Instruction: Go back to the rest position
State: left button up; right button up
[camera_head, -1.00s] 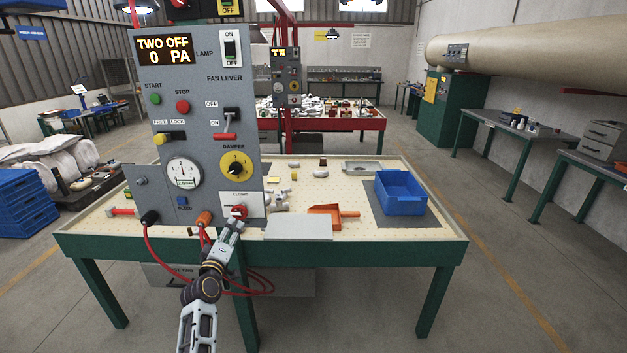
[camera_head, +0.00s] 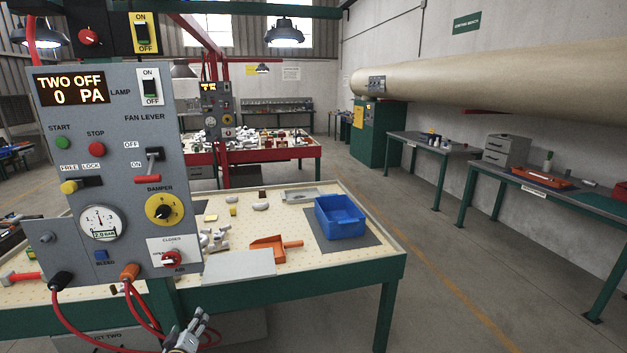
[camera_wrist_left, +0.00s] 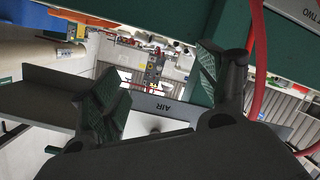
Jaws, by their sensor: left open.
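My left gripper (camera_head: 198,325) is low at the bottom edge of the head view, below the table's front edge and clear of the grey control panel (camera_head: 112,152). Nothing is in its jaws. In the left wrist view its two green-padded fingers (camera_wrist_left: 165,85) stand wide apart. A grey surface marked AIR shows beyond them. The red air knob (camera_head: 171,258) sits on the panel's lower right, apart from the gripper. The display reads TWO OFF, 0 PA. My right gripper is not seen.
The green-framed table (camera_head: 390,262) carries a blue bin (camera_head: 340,222), an orange scoop (camera_head: 268,247) and small castings. Red hoses (camera_head: 135,310) hang from the panel front close to my gripper. The floor to the right is open up to the side benches (camera_head: 440,146).

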pick_arm(q)
jog(key=s+d+f+m+g+h, duration=0.1)
jog(key=s+d+f+m+g, duration=0.3)
jog(key=f, duration=0.6)
jog(key=s+d+f+h, duration=0.1)
jog(key=d+f+h, duration=0.1)
jog(key=d+f, duration=0.65)
jog(key=s+d+f+m+g, duration=0.3)
jog(key=s+f, duration=0.9)
jog(key=f, duration=0.4)
jog(key=s+a+f+m+g, duration=0.1)
jog(key=s+f, duration=0.4)
jog(key=s, duration=0.8)
jog(key=s+f+m+g, duration=0.2)
jog(key=s+f, duration=0.4)
jog(key=s, duration=0.8)
jog(key=s+a+f+m+g, duration=0.1)
jog(key=s+f+g, duration=0.2)
jog(key=s, duration=1.1)
notch_tip(320, 180, down, 2)
jog(key=shift+a+f+m+g, duration=0.2)
jog(key=shift+a+m+g, duration=0.1)
jog(key=shift+a, duration=0.05)
